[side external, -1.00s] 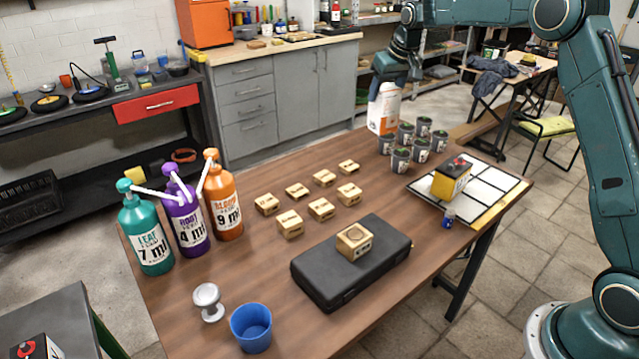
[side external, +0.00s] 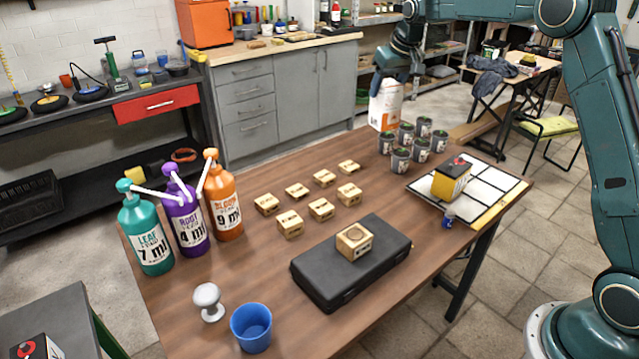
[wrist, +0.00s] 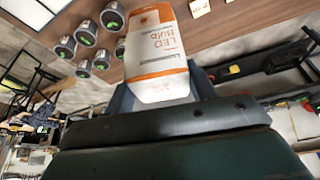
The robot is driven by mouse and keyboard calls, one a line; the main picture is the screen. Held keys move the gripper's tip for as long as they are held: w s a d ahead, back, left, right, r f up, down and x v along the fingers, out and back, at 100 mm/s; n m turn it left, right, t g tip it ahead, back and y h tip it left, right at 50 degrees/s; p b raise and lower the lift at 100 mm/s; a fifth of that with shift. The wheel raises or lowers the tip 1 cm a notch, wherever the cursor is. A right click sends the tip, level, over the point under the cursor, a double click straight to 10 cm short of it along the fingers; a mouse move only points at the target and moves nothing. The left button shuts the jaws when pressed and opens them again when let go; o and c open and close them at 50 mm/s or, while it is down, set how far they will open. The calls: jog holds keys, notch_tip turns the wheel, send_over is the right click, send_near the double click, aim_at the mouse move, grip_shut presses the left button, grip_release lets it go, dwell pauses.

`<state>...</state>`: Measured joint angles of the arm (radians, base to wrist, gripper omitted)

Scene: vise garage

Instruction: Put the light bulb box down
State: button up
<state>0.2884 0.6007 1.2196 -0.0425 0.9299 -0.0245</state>
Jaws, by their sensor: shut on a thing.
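The light bulb box (side external: 386,106), white and orange, is upright at the far edge of the table, behind the group of small pots. My gripper (side external: 388,84) is over its top and shut on it. In the wrist view the box (wrist: 160,60) shows the words "LED Bulb" and sits between my gripper's fingers (wrist: 160,92). The table (side external: 240,285) is brown wood. Whether the bottom of the box touches the table or hangs just off its far edge I cannot tell.
Several small pots (side external: 401,160) stand just in front of the box. A yellow and black battery (side external: 451,181) sits on a white gridded panel (side external: 492,190) to the right. Several wooden blocks (side external: 321,208) and a black case (side external: 330,280) occupy the middle.

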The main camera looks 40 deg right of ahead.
jog(key=shift+s+a+m, duration=1)
jog(key=shift+s+a, duration=0.95)
jog(key=shift+s, duration=4.85)
notch_tip(320, 180, down, 20)
jog(key=shift+h, duration=0.4)
jog(key=o, duration=1.2)
jog(key=shift+v, duration=6.1)
